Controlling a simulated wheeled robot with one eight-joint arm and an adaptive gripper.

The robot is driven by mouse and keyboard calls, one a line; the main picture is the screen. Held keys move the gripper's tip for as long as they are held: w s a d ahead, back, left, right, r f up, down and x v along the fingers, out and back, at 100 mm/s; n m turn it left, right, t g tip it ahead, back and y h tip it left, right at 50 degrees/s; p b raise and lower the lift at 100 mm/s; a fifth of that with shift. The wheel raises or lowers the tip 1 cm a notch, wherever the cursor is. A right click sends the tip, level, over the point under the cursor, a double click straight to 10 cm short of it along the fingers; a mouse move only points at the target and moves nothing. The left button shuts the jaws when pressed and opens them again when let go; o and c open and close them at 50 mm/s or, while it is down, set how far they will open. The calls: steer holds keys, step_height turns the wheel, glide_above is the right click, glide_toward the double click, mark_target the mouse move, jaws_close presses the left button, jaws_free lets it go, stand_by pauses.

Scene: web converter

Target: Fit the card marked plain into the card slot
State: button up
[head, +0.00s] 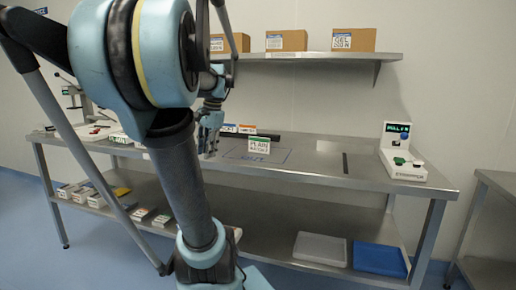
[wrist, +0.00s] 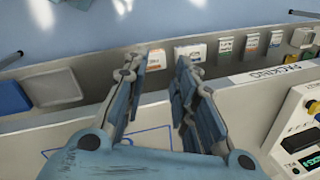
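A white card with a green top edge, which appears to read PLAIN (head: 259,144), stands upright on the steel table, right of my gripper (head: 210,148) in the head view. Orange-topped (head: 247,129) and blue-topped (head: 229,128) cards stand behind it. My gripper points down above the table, fingers apart; the wrist view (wrist: 166,72) shows nothing between them. The marked card is not discernible in the wrist view. A white device with a green display (head: 397,128) stands at the table's right end. I cannot make out which opening is the card slot.
A blue outline (head: 257,156) is drawn on the table. A dark strip (head: 345,163) lies right of it. Another device (wrist: 300,132) shows in the wrist view. The lower shelf holds several small boxes, a grey tray (head: 320,248) and a blue tray (head: 380,258).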

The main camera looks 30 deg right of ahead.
steer(key=w+d+r+m, duration=0.2)
steer(key=d+r+m, duration=0.25)
steer(key=d, duration=0.25)
steer(key=w+d+r+m, duration=0.3)
steer(key=d+r, duration=0.2)
steer(key=d, duration=0.3)
steer(key=m+t+y, duration=0.1)
steer(key=m+t, duration=0.1)
steer(key=m, duration=0.6)
glide_toward(259, 145)
steer(key=w+f, duration=0.1)
steer(key=w+a+f, duration=0.1)
steer(key=f, duration=0.1)
steer(key=w+f, duration=0.1)
steer(key=shift+w+a+f, duration=0.1)
steer(key=shift+a+f, duration=0.1)
steer(key=shift+a, duration=0.1)
steer(key=shift+f, duration=0.15)
steer(key=shift+f, duration=0.25)
steer(key=shift+c, duration=0.2)
jaws_close()
